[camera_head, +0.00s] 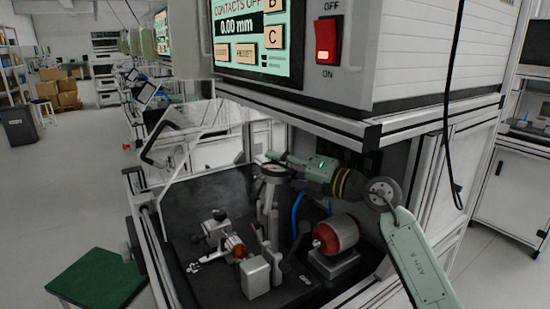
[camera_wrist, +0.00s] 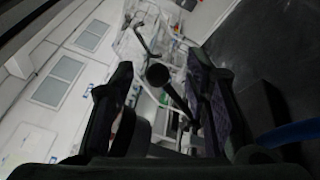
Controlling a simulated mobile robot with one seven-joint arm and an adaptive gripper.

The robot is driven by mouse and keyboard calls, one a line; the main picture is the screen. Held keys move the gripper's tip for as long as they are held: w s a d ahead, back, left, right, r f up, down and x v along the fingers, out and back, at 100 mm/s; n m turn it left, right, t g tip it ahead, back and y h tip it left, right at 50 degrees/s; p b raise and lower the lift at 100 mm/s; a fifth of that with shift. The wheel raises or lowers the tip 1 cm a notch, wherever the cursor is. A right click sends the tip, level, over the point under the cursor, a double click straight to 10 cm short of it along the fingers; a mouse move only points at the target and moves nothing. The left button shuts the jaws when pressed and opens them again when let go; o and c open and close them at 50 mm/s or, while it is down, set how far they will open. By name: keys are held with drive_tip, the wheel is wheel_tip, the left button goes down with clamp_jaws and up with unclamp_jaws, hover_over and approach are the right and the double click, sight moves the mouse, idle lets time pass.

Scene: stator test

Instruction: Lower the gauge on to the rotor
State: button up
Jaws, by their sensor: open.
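The gauge (camera_head: 274,171) is a round dial on an upright stand at the middle of the black work plate, in the head view. The rotor (camera_head: 235,247), small and reddish, lies in a metal fixture to the lower left of the gauge. My gripper (camera_head: 272,158) is at the gauge's top, reaching in from the right. In the wrist view my gripper (camera_wrist: 160,68) is open, its two dark fingers apart. A dark round knob on a rod (camera_wrist: 157,75) shows between them, with no clear contact. The gauge's tip and its gap to the rotor cannot be made out.
A larger red cylindrical part (camera_head: 336,234) sits on a block at the plate's right. A blue hose (camera_head: 297,212) runs behind the gauge. A clear guard (camera_head: 185,135) stands tilted at the left. The screen (camera_head: 240,27) above reads "CONTACTS OFF" and 0.00 mm. The power switch (camera_head: 327,40) is red.

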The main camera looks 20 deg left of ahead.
drive_tip(key=shift+x, duration=0.8)
drive_tip(key=shift+c, duration=0.4)
clamp_jaws()
